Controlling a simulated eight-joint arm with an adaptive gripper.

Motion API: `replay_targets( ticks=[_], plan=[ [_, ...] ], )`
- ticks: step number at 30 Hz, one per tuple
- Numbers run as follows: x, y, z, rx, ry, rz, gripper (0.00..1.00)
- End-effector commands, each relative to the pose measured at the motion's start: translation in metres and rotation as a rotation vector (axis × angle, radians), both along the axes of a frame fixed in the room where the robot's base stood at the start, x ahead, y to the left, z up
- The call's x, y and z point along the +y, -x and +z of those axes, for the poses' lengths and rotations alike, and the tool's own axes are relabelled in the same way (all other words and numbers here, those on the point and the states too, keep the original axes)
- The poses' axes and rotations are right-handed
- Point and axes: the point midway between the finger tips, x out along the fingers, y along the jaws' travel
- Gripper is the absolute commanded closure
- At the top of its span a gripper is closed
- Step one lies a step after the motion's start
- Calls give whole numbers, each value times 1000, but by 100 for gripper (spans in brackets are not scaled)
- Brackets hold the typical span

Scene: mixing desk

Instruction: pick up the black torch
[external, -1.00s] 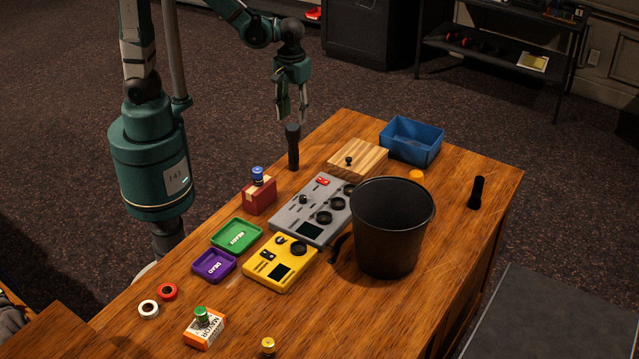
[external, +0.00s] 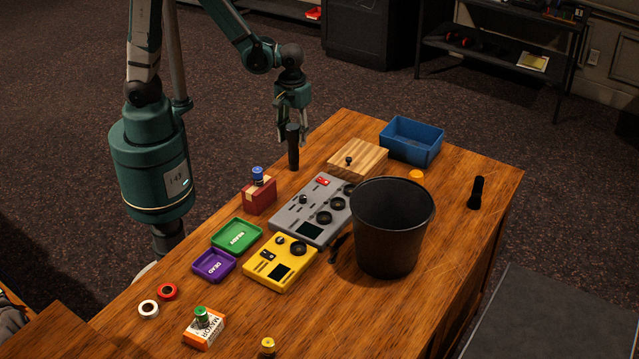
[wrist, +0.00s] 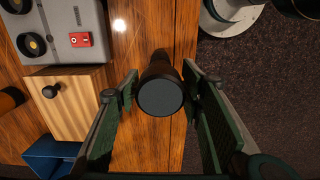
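A black torch (external: 293,155) stands upright on the far left edge of the wooden desk, with its wide head up. In the wrist view the torch (wrist: 160,96) shows end-on between the two fingers. My gripper (external: 293,133) points down over it, with a finger on either side of the torch's upper part. The fingers (wrist: 160,80) are open, and gaps show between them and the torch in the wrist view. A second black torch (external: 475,192) stands near the desk's right edge, well away from my gripper.
A wooden block with a black knob (external: 357,159), a grey mixer (external: 312,208) and a red box with a blue-topped item (external: 259,198) are nearest. A blue bin (external: 411,142) and a black bucket (external: 391,228) stand farther right. The desk edge is close beside the torch.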

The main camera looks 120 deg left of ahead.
Motion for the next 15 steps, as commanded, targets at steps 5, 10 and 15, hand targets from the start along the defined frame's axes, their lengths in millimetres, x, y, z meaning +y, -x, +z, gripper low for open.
replay_targets(
  ticks=[5,10,15],
  plan=[
    [0,0,0,0,0,0,62],
    [0,0,-1,0,0,0,62],
    [0,0,-6,0,0,0,62]
  ],
)
